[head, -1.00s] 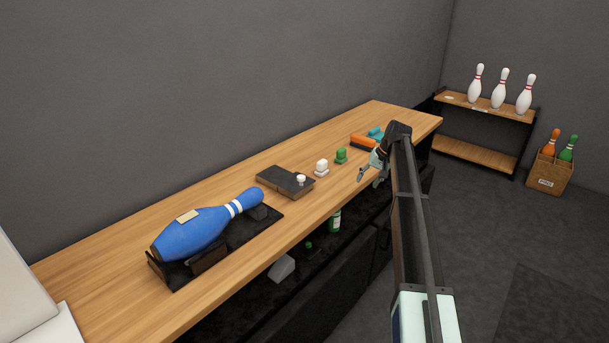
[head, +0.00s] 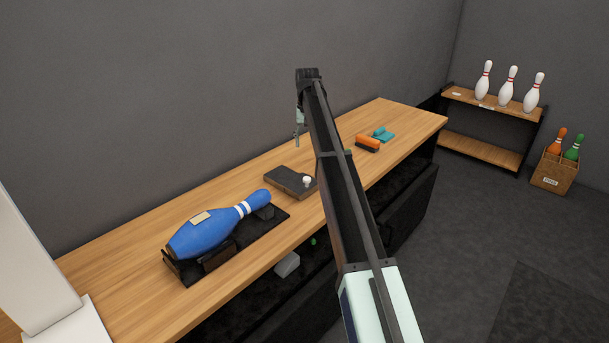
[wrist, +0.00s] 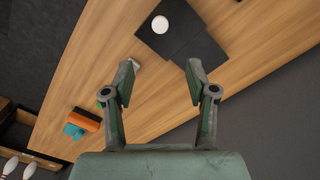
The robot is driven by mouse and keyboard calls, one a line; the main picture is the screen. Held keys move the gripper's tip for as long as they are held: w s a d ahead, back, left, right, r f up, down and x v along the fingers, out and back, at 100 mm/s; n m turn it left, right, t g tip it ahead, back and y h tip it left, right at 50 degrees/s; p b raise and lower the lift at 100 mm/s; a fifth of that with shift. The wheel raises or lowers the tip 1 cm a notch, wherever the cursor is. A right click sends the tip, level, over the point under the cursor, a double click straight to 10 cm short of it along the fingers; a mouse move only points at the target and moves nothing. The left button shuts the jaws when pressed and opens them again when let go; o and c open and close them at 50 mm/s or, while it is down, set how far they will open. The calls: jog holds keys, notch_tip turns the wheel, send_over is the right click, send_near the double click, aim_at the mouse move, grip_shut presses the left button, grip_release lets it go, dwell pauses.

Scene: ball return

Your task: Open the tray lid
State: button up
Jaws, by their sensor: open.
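The tray is a dark flat box (head: 284,178) on the wooden counter, with its dark lid on top and a round white knob (head: 307,181) at its right end. In the wrist view the dark lid (wrist: 190,45) lies beyond my fingertips, with the white knob (wrist: 160,24) at its upper left. My gripper (head: 298,138) is above the counter, higher than the tray and apart from it. In the wrist view my gripper (wrist: 160,78) has its two fingers spread, with nothing between them.
A blue bowling pin (head: 215,228) lies on a black stand left of the tray. An orange brush-like item (head: 367,144) and a teal item (head: 384,134) lie farther right. A small white object (wrist: 134,65) is partly hidden behind my left finger. The wall stands behind the counter.

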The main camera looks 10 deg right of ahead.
aim_at(306, 178)
notch_tip(306, 178, down, 15)
jog(key=p, duration=0.3)
jog(key=shift+f+p, duration=0.2)
jog(key=shift+p, duration=0.15)
grip_shut()
jog(key=shift+a, duration=0.1)
